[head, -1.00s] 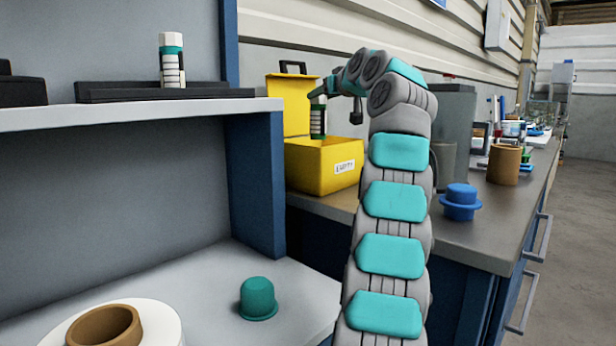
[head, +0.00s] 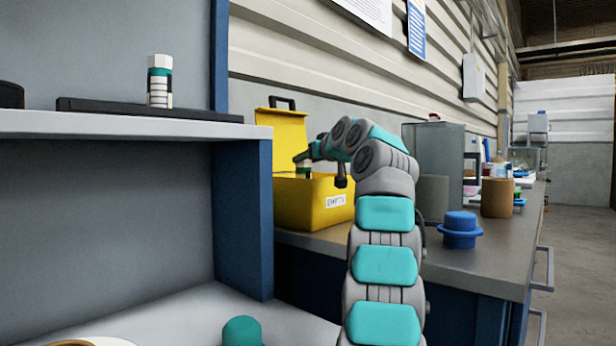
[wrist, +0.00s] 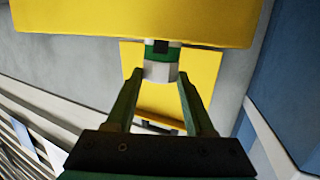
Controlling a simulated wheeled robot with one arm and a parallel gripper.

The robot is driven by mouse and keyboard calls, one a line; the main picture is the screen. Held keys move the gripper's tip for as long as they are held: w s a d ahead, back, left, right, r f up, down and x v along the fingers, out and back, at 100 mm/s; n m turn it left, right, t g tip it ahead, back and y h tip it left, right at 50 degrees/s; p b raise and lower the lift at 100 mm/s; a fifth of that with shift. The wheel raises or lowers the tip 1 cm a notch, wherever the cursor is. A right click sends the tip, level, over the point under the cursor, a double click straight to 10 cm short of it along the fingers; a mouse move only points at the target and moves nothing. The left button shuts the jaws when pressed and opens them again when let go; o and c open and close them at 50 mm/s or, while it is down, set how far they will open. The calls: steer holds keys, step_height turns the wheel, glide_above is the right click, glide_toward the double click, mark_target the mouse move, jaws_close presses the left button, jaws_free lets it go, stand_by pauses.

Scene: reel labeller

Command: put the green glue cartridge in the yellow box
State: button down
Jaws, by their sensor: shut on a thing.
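The yellow box (head: 312,212) stands on the bench with its lid raised at the back and a label reading "EMPTY" on its front. My gripper (head: 303,160) is over the open box, shut on the green glue cartridge (head: 303,172). Only the cartridge's upper part shows above the rim; its lower part is hidden by the front wall. In the wrist view the cartridge (wrist: 160,66), green with a pale end, sits between the fingertips, with the yellow box (wrist: 130,22) around its far end.
A teal-and-white cartridge (head: 159,85) stands on the shelf (head: 110,124) at left. A blue flanged plug (head: 460,230), a brown roll (head: 497,198) and a grey container (head: 440,150) are on the bench right of my arm. A teal plug (head: 242,331) is below the shelf.

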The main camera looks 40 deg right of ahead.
mark_target(307, 170)
steer(key=shift+f+b, duration=0.5)
steer(key=shift+f, duration=0.4)
steer(key=shift+f+b, duration=0.5)
steer(key=shift+b, duration=0.05)
steer(key=shift+f, duration=0.15)
steer(key=shift+c, duration=1.4)
jaws_free()
steer(key=shift+r+p, duration=0.6)
steer(key=shift+r, duration=0.1)
steer(key=b+v, duration=0.2)
steer(key=v, duration=1)
steer(key=shift+f, duration=0.15)
